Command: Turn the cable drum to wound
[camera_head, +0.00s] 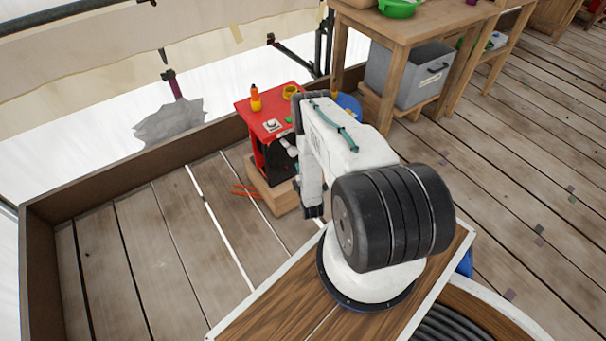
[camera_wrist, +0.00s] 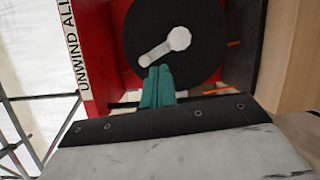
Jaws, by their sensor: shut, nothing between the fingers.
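The cable drum shows in the wrist view as a black disc (camera_wrist: 205,65) in a red housing (camera_wrist: 104,55). A white crank (camera_wrist: 162,48) runs from its hub down-left to its rounded outer end. The housing carries a white label (camera_wrist: 74,45) whose visible part reads "UNWIND ALL". In the head view the red unit (camera_head: 268,113) stands beyond my arm, which hides part of its front. My gripper (camera_wrist: 157,78) has its teal fingers closed together with nothing between them, right by the crank's outer end. I cannot tell whether they touch it.
A yellow-orange bottle (camera_head: 255,98) and a yellow ring (camera_head: 290,91) are on the red unit, which rests on a wooden block (camera_head: 272,195). A wooden table (camera_head: 425,27) and a grey bin (camera_head: 412,75) stand behind. Planks are open at left, bounded by a low wooden edge (camera_head: 115,178).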

